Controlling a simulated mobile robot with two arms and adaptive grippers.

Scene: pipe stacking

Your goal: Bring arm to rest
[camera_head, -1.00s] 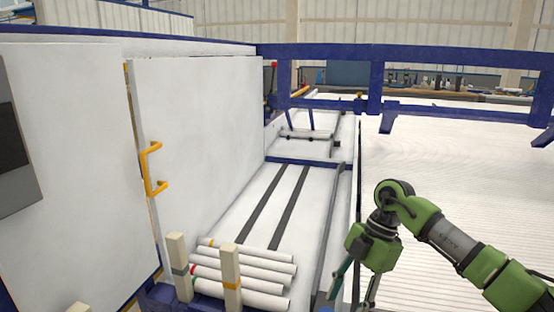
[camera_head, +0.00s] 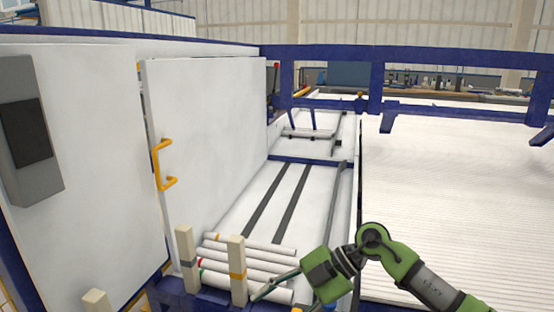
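My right gripper (camera_head: 283,300) is at the lower middle, its green body tilted down to the left. One thin finger reaches left across the near ends of the white pipes; the other is mostly at the bottom edge of the picture. The fingers look spread apart, with nothing seen between them. Whether the finger touches a pipe cannot be told. Several white pipes (camera_head: 250,257) lie stacked behind two cream posts (camera_head: 237,268). Some pipes have coloured bands at their left ends. My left gripper is not in view.
A white cabinet door with a yellow handle (camera_head: 163,165) stands at the left. A blue frame (camera_head: 375,80) crosses the back. A ribbed white surface (camera_head: 455,190) spreads at the right. The pale floor strip (camera_head: 262,200) behind the pipes is clear.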

